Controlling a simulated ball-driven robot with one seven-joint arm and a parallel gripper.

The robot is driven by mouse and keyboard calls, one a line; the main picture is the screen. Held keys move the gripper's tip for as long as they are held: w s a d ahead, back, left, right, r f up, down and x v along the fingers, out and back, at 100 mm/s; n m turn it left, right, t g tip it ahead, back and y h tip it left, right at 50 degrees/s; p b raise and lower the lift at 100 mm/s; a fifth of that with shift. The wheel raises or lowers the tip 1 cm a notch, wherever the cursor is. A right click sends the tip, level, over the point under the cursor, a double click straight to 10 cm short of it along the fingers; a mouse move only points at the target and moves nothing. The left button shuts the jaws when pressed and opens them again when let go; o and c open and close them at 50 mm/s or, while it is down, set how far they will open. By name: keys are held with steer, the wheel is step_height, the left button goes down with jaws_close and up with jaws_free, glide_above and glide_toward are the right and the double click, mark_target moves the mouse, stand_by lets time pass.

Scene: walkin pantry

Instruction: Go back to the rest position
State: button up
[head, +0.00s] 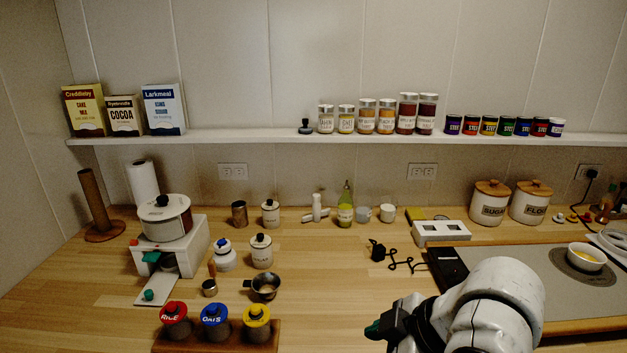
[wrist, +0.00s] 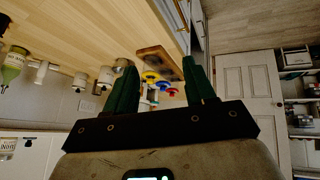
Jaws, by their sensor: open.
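My gripper (head: 376,328) is at the lower middle of the head view, at the end of my white arm. It is dark with green fingers and seems to hang over the front part of the wooden counter (head: 330,285). In the wrist view my gripper (wrist: 162,65) shows two green fingers spread wide, with nothing held between them. Far beyond the fingers are the yellow, blue and red lids of the jars on the wooden block (wrist: 153,57).
Three lidded jars stand in a wooden block (head: 216,335) left of my gripper. A small dark pan (head: 264,290) and black metal hooks (head: 405,262) lie behind it. A grey board (head: 530,275) with a bowl (head: 587,256) is at right. Counter between the block and gripper looks clear.

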steer(key=s+d+f+m+h, duration=0.1)
steer(key=s+d+f+m, duration=0.2)
steer(key=s+f+m, duration=0.45)
steer(key=s+d+f+m+h, duration=0.1)
steer(key=s+d+f+m, duration=0.3)
steer(key=f, duration=0.6)
steer(key=s+d+f+m+g+h, duration=0.1)
steer(key=s+d+f+m, duration=0.1)
steer(key=s+d, duration=0.3)
steer(key=s+d+f+m+g+h, duration=0.1)
steer(key=s+d+f+h, duration=0.1)
steer(key=s+d+f, duration=0.3)
steer(key=s, duration=0.4)
steer(key=shift+m+g+h, duration=0.3)
steer(key=shift+m+g, duration=0.05)
steer(key=shift+g, duration=0.05)
